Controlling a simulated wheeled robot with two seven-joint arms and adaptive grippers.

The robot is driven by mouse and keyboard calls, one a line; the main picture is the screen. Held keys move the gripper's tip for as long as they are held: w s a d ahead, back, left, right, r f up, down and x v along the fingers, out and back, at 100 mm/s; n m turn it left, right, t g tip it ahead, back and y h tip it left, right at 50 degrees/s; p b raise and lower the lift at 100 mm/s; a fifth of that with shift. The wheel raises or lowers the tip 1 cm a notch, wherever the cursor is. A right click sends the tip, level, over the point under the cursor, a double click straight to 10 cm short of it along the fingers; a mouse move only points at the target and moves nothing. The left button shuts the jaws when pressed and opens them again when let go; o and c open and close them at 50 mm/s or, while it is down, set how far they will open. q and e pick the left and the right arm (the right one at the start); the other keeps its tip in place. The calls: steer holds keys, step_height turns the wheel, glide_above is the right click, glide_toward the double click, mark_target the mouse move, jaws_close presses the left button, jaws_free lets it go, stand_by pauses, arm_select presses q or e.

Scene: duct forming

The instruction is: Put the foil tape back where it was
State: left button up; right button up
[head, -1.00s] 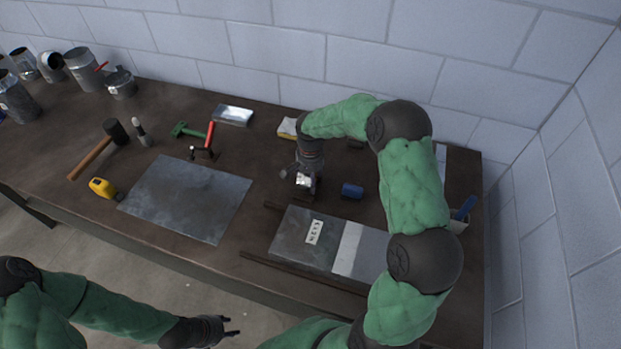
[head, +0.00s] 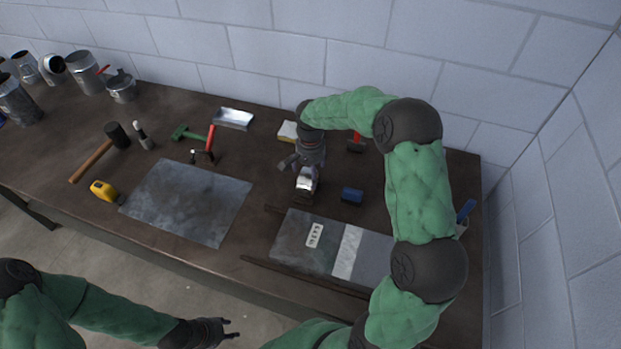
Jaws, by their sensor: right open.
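The foil tape, a small silver roll (head: 306,182), stands on the dark workbench just behind the grey sheet with the white label. My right gripper (head: 303,168) is open right behind and above the roll, with a finger spread out to the left. Whether a finger still touches the roll I cannot tell. My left gripper (head: 229,328) is open and empty, low in front of the bench.
A blue block (head: 351,195) lies right of the roll. The labelled sheet (head: 290,240) lies between dark bars in front. A bare metal sheet (head: 187,200), yellow tape measure (head: 104,190), mallet (head: 117,135) and metal tray (head: 233,118) are left.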

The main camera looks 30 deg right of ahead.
step_height(320, 180, up, 7)
steer(key=shift+f+p, duration=0.15)
steer(key=shift+p, duration=0.3)
